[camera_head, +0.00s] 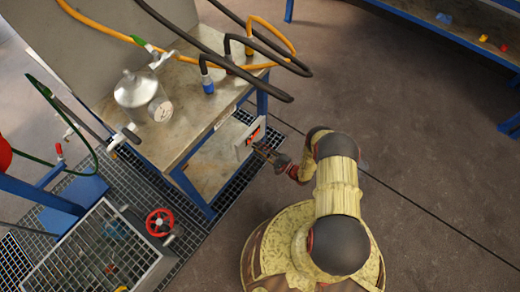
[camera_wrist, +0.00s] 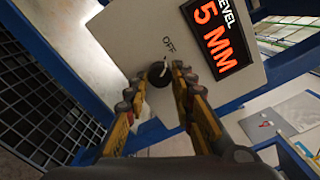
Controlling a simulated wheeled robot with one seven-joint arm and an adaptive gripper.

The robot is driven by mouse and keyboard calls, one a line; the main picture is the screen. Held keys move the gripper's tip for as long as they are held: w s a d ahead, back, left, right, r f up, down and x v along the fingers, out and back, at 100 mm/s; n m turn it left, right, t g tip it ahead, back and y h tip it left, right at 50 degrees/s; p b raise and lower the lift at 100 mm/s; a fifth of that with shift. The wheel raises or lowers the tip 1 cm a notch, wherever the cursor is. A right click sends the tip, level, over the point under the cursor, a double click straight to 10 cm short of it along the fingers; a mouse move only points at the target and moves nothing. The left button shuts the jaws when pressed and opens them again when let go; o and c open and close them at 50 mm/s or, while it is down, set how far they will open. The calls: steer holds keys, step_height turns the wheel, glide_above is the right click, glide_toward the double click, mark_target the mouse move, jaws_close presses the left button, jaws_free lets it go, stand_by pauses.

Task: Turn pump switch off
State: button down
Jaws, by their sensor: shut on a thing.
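The pump switch (camera_wrist: 158,73) is a round black knob on a pale control panel (camera_wrist: 125,35), just below the printed word OFF in the wrist view. My gripper (camera_wrist: 156,82) has its two yellow-and-dark fingers on either side of the knob, shut on it. The fingers and wrist hide part of the knob and the panel below it. I cannot tell exactly which way the knob points. In the head view my gripper (camera_head: 262,148) reaches to the front of the same panel (camera_head: 248,138) on the side of the workbench; the knob is too small to make out there.
The workbench (camera_head: 185,120) carries a metal vessel with a gauge (camera_head: 160,108) and several hoses. A red valve wheel (camera_head: 160,222) stands by a grated tank at lower left. The floor at right is clear.

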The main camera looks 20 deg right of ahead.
steer(key=shift+n, duration=0.9)
steer(key=c, duration=1.5)
jaws_free()
steer(key=v, duration=1.2)
